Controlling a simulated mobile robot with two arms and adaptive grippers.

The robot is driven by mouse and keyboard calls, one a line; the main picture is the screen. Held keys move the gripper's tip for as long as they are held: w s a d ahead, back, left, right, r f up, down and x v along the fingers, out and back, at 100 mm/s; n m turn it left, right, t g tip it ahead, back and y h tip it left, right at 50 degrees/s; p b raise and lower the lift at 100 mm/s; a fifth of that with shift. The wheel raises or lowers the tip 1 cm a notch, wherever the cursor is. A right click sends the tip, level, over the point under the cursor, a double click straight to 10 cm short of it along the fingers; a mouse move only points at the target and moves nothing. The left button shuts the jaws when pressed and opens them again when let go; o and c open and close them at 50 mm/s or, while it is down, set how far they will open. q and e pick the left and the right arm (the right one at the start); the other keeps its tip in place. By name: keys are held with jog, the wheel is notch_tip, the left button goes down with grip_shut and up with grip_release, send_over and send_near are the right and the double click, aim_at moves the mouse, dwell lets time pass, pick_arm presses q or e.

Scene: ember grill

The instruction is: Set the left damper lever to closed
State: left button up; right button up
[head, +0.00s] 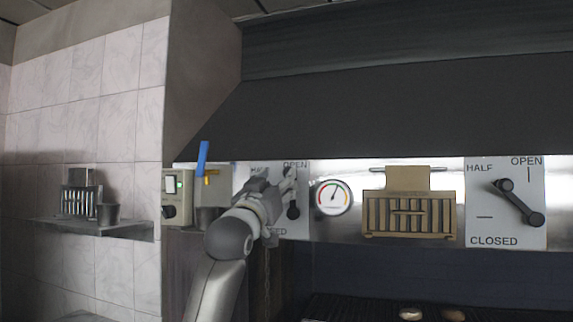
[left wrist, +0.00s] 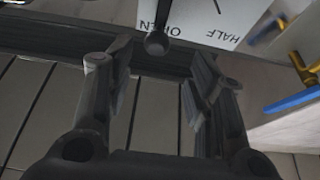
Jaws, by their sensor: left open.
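The left damper plate (head: 300,228) is white, with OPEN at its upper right and CLOSED at its bottom, partly hidden by my arm. Its dark lever (head: 293,211) shows just right of my left gripper (head: 279,184); the lever's exact setting is hard to tell. In the left wrist view the plate (left wrist: 205,18) appears upside down, with OPEN and HALF readable. The lever's round dark end (left wrist: 155,43) shows between the tips of my open left gripper (left wrist: 160,60). I cannot tell whether they touch. My right gripper is not in view.
A round gauge (head: 333,197) and a tan slotted box (head: 409,214) sit right of the plate. The right damper lever (head: 520,203) is further right. A control box (head: 176,197) and blue-handled item (head: 202,158) are to the left. A dark hood (head: 380,110) slopes above.

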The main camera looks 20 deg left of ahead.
pick_arm(q)
jog(key=p+x, duration=0.3)
jog(key=x, duration=0.3)
jog(key=shift+d, duration=0.2)
jog(key=shift+w+f, duration=0.1)
jog(key=shift+w, duration=0.05)
jog(key=c, duration=1.1)
